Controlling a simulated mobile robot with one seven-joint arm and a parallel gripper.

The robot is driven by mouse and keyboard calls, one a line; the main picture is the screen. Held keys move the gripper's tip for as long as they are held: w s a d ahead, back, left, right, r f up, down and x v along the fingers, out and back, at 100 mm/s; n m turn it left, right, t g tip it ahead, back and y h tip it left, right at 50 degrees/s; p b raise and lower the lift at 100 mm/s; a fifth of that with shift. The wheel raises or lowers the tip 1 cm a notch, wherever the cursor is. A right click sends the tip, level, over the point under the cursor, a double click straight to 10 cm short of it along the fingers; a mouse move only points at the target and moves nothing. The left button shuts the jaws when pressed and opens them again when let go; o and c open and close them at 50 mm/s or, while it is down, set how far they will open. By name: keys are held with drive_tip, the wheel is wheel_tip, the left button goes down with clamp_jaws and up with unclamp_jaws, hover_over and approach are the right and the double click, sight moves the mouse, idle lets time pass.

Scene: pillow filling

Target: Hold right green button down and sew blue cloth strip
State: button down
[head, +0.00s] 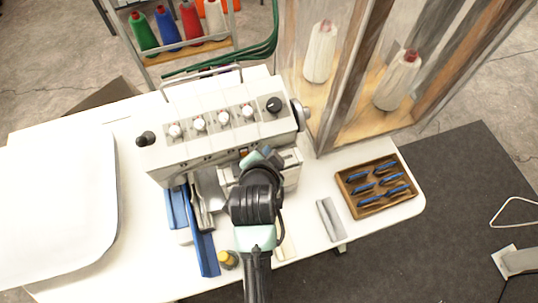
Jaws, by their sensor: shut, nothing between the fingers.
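The white sewing machine (222,115) stands on the white table, with several dials along its top. The blue cloth strip (203,244) runs from under the left part of the machine toward the table's front edge. My arm reaches up from the bottom of the view. My gripper (254,158) is at the machine's front right, close against its front face. The fingers are shut, with nothing visible between them. The right green button is not visible; my arm and gripper cover that part of the machine.
A wooden tray (376,188) of blue-handled tools sits at the table's right end. A grey metal piece (329,219) lies left of it. A yellow-topped item (228,260) stands near the front edge. A cabinet with white spools (320,50) and a rack of coloured spools (180,25) stand behind.

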drive_tip(key=shift+f, duration=0.15)
idle(0.7)
drive_tip(key=shift+f, duration=0.25)
drive_tip(key=shift+f+b, duration=0.6)
idle(1.5)
drive_tip(key=shift+r, duration=0.15)
idle(1.2)
drive_tip(key=shift+r+p, duration=0.85)
drive_tip(key=shift+p, duration=0.1)
wheel_tip(320, 180, up, 5)
drive_tip(key=p, duration=0.4)
drive_tip(key=shift+r+p, duration=0.1)
drive_tip(key=shift+p, duration=0.25)
